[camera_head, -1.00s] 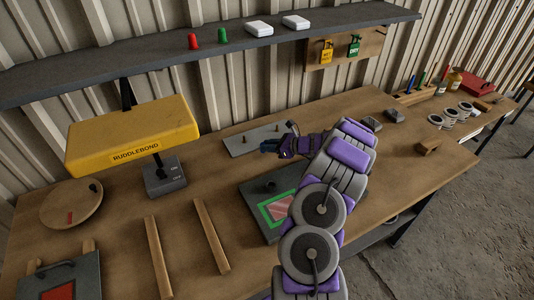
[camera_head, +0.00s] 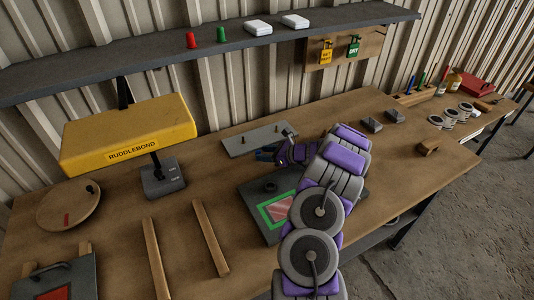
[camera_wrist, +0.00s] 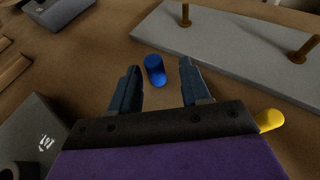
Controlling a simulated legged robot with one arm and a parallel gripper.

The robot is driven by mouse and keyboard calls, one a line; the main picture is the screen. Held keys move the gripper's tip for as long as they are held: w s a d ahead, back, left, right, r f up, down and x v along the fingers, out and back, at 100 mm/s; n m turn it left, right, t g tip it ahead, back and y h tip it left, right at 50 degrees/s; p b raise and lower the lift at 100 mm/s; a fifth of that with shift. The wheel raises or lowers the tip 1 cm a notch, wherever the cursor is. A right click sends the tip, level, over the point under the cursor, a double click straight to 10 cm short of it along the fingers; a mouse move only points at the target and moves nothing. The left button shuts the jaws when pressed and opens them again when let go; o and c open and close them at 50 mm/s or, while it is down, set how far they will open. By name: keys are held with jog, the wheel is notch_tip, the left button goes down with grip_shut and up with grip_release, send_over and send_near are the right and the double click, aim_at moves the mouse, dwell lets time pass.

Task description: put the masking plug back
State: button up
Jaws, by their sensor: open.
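A blue cylindrical plug (camera_wrist: 154,70) lies on the bench in the wrist view, just ahead of and between my fingertips. It touches neither finger. My gripper (camera_wrist: 155,90) is open and empty, low over the bench. It also shows in the head view (camera_head: 264,155), at the near edge of the grey plate; I cannot make out the blue plug there. A yellow plug-like piece (camera_wrist: 270,119) pokes out beside my gripper at the right, partly hidden by it. A dark panel (camera_head: 253,190) with a green-framed reddish window and a black round fitting (camera_head: 270,186) lies nearer, partly behind my arm.
A grey plate (camera_wrist: 215,36) with upright brass posts lies beyond the blue plug. A yellow Ruddlebond lamp (camera_head: 130,133) stands left. Wooden strips (camera_head: 209,236) lie front left. Red (camera_head: 191,40) and green (camera_head: 221,34) plugs stand on the shelf (camera_head: 150,58).

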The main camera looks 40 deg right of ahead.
jog(key=shift+a+r, duration=0.2)
jog(key=shift+a, duration=0.35)
jog(key=shift+r, duration=0.2)
jog(key=p+v, duration=0.1)
jog(key=v, duration=0.3)
jog(key=d+p+v, duration=0.1)
jog(key=v, duration=0.3)
jog(key=shift+w+d+f, duration=0.1)
jog(key=shift+w+f, duration=0.05)
jog(key=shift+w, duration=0.1)
jog(key=s, duration=0.1)
jog(key=s+r+p, duration=0.1)
jog(key=s, duration=0.1)
jog(key=shift+s+d+r, duration=0.2)
jog(key=shift+s+r, duration=0.1)
jog(key=shift+r, duration=0.1)
jog(key=shift+s+d+f, duration=0.15)
jog(key=shift+d+f, duration=0.05)
jog(key=shift+d, duration=0.3)
jog(key=shift+a+r, duration=0.1)
jog(key=shift+a, duration=0.1)
jog(key=shift+a, duration=0.1)
